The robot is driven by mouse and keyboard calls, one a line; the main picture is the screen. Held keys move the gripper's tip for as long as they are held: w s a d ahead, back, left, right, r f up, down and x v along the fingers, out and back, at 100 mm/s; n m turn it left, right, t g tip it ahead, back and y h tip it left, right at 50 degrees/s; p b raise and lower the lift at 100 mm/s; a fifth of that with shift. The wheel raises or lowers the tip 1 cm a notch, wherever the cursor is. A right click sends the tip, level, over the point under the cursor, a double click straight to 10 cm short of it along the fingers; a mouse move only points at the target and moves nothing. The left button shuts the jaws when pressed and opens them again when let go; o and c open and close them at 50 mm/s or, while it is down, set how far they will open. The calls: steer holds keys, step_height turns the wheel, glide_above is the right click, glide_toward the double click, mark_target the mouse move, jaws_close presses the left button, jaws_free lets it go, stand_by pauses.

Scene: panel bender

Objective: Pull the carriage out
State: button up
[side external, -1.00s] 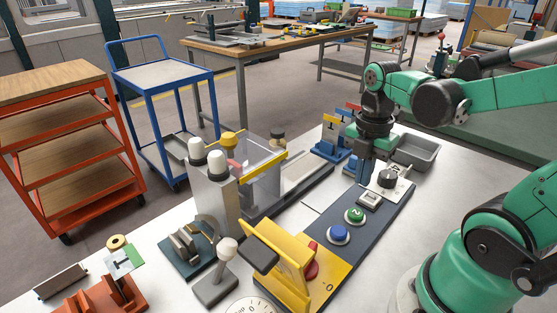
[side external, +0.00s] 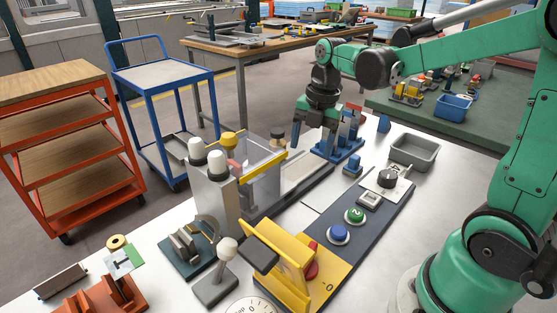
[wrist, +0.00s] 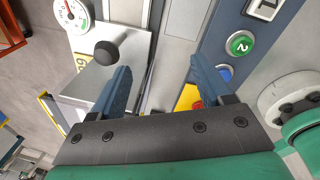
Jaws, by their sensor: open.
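A dark round knob (side external: 278,133) stands at the far end of the clear-covered machine, beside a long grey track (side external: 305,173). In the wrist view a dark knob (wrist: 106,52) sits on a light grey block (wrist: 135,58), which may be the carriage; I cannot tell for sure. My gripper (side external: 313,145) hangs fingers down above the track's far end, right of the knob. Its two blue fingers (wrist: 160,68) are wide apart with nothing between them. The left finger overlaps the block's edge in the wrist view; contact cannot be told.
The transparent cover with its yellow bar (side external: 263,168) stands left of the track. A button panel (side external: 335,215) lies to the right. A blue stand with levers (side external: 340,145) is close behind my gripper. A grey tray (side external: 415,150) stands farther right.

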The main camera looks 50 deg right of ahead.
steer(key=w, duration=0.2)
steer(key=w+a+n, duration=0.1)
steer(key=w+n, duration=0.1)
steer(key=w, duration=0.1)
steer(key=shift+w+a+t, duration=0.2)
steer(key=shift+w+t, duration=0.1)
steer(key=shift+w, duration=0.05)
steer(key=shift+w+f, duration=0.2)
steer(key=shift+f, duration=0.15)
steer(key=shift+w+a+f, duration=0.15)
steer(key=shift+f, duration=1.1)
steer(key=shift+w+a+f, duration=0.15)
steer(key=shift+f, duration=1.05)
jaws_close()
